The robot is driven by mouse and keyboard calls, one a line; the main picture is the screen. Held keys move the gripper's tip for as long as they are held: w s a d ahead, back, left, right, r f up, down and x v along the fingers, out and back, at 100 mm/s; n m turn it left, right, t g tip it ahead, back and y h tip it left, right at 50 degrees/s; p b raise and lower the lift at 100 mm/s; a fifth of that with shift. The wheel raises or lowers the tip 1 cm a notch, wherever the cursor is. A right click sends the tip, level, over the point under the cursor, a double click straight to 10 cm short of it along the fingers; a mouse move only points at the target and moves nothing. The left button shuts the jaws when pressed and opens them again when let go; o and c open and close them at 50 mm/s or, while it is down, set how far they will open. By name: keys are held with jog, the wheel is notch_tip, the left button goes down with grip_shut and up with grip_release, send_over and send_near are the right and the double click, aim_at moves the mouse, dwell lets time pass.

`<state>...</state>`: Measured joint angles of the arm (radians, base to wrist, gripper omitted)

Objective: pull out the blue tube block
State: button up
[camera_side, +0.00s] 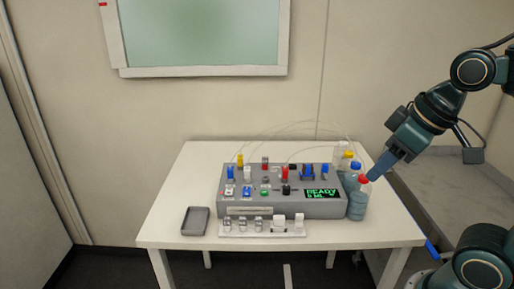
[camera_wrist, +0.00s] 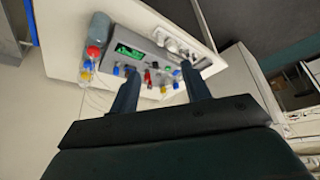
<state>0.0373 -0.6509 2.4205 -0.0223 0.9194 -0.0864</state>
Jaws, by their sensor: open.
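Several blue parts stand on top of the grey bioreactor unit (camera_side: 300,208). A wider blue piece (camera_side: 308,170) at the back right looks like the blue tube block, but it is too small to be sure. Smaller blue parts (camera_side: 230,173) stand at the left of the unit. In the wrist view blue parts (camera_wrist: 116,70) show near the left finger. My gripper (camera_side: 373,179) is open and empty. In the side view it appears at the right, by the bottle caps and apart from the blue parts. In the wrist view its fingers (camera_wrist: 160,70) point toward the unit and partly cover it.
Bottles with red (camera_side: 364,179), blue and yellow caps stand at the unit's right end, close to my gripper in the side view. Thin clear tubes arch over the back. A grey tray (camera_side: 195,220) and a white strip of small parts (camera_side: 262,230) lie in front.

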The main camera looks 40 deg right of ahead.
jog(key=w+d+r+n+g, duration=0.1)
jog(key=w+d+r+n, duration=0.1)
jog(key=w, duration=0.4)
jog(key=n+g+y, duration=0.1)
jog(key=n+g, duration=0.2)
jog(key=n, duration=0.3)
send_over(308, 166)
jog(key=s, duration=0.1)
notch_tip(308, 166, down, 7)
jog(key=shift+d+f, duration=0.4)
jog(key=shift+d, duration=0.3)
jog(key=shift+f, duration=0.1)
jog(key=shift+w+a+f, duration=0.2)
jog(key=shift+f, duration=2.05)
jog(key=shift+w+a+f, duration=0.15)
jog(key=shift+a+f, duration=0.1)
jog(key=shift+f, duration=2)
jog(key=shift+w+a+f, duration=0.2)
jog(key=shift+f, duration=2.05)
grip_shut()
